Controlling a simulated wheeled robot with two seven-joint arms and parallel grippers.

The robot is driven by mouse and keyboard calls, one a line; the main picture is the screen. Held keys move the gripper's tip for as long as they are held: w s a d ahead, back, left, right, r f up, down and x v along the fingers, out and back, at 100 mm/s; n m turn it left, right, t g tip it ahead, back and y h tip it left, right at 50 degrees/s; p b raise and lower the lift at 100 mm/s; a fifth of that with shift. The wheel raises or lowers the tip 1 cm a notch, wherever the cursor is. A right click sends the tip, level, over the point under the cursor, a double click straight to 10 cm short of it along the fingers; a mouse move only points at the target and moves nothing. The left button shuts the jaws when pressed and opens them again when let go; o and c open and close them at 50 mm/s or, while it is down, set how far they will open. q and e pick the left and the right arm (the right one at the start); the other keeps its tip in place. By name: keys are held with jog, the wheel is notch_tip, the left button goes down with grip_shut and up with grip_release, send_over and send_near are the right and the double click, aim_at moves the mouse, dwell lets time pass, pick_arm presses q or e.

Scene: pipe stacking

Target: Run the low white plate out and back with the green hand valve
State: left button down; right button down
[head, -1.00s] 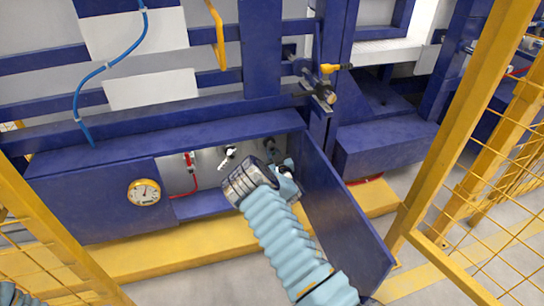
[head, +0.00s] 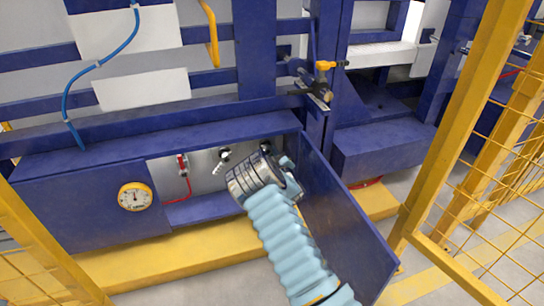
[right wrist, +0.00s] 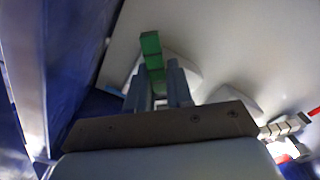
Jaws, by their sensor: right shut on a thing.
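My right gripper (right wrist: 157,72) is shut on the green hand valve (right wrist: 151,46) in the right wrist view; the green handle sticks up between the two fingers. In the head view my right arm reaches into the open recess of the blue cabinet, and its wrist hides the fingers and the green valve. Two white plates hang on the blue frame at upper left; the lower white plate (head: 141,89) lies below a blue rail, left of the yellow hook. My left gripper is out of view.
A red-handled valve (head: 182,164) with a red hose and a black-and-white valve (head: 223,156) sit left of my wrist. An open blue door (head: 345,220) stands close at its right. A gauge (head: 134,196) is on the cabinet front. Yellow mesh fencing (head: 500,190) stands at right.

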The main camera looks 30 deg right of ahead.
dwell(0.3)
jog(key=c, duration=1.1)
grip_release()
jog(key=p+v, duration=0.1)
jog(key=v, duration=1.3)
jog(key=shift+w+a, duration=0.1)
